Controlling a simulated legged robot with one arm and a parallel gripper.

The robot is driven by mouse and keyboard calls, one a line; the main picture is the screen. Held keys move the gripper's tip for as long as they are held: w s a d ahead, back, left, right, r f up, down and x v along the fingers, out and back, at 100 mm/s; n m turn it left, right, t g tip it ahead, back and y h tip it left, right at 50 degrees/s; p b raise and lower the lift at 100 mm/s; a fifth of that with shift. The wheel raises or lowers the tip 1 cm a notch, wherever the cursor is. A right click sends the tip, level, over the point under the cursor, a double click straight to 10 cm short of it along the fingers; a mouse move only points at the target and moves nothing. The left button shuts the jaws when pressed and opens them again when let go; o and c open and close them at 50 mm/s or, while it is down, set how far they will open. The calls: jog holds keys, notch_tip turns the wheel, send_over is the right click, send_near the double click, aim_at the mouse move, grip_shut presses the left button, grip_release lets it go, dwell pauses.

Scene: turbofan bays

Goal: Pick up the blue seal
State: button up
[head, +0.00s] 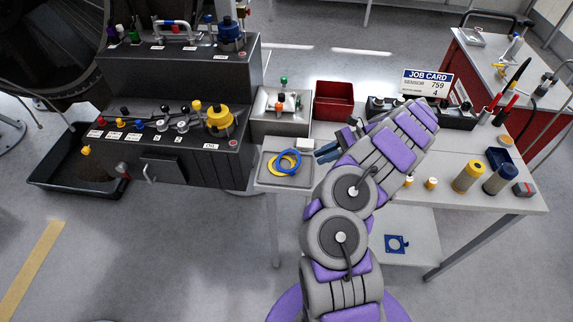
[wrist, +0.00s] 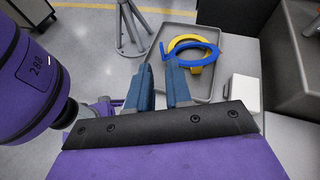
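The blue seal (head: 298,161) is a ring with a small tab, lying in a shallow grey tray (head: 303,182) on the white table's left end. It overlaps a yellow ring (head: 272,166). In the wrist view the blue seal (wrist: 214,57) lies beyond my fingertips, partly over the yellow ring (wrist: 178,42) in the tray (wrist: 212,94). My gripper (head: 328,152) is at the right side of the tray in the head view. In the wrist view my gripper (wrist: 158,72) is open, with nothing between its two blue fingers, apart from the seal.
A white block (wrist: 244,90) stands beside the tray, right of my fingers. A dark console (head: 165,165) borders the table's left. Yellow and blue cylinders (head: 467,176) stand at the right.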

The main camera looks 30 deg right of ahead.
aim_at(289, 173)
jog(key=shift+w+a+f, duration=0.25)
jog(key=shift+a+f, duration=0.4)
jog(key=shift+f, duration=0.05)
jog(key=x, duration=0.4)
jog(key=b+x, duration=0.1)
jog(key=x, duration=0.1)
jog(key=shift+a+r, duration=0.2)
jog(key=shift+a, duration=0.25)
jog(key=shift+w+a+f+b, duration=0.25)
jog(key=shift+a+f+b, duration=0.25)
jog(key=shift+f, duration=0.2)
jog(key=shift+w+a+f+b, duration=0.3)
jog(key=shift+a+f, duration=0.25)
jog(key=shift+a, duration=1)
jog(key=shift+c, duration=0.5)
grip_shut()
jog(key=shift+d, duration=0.4)
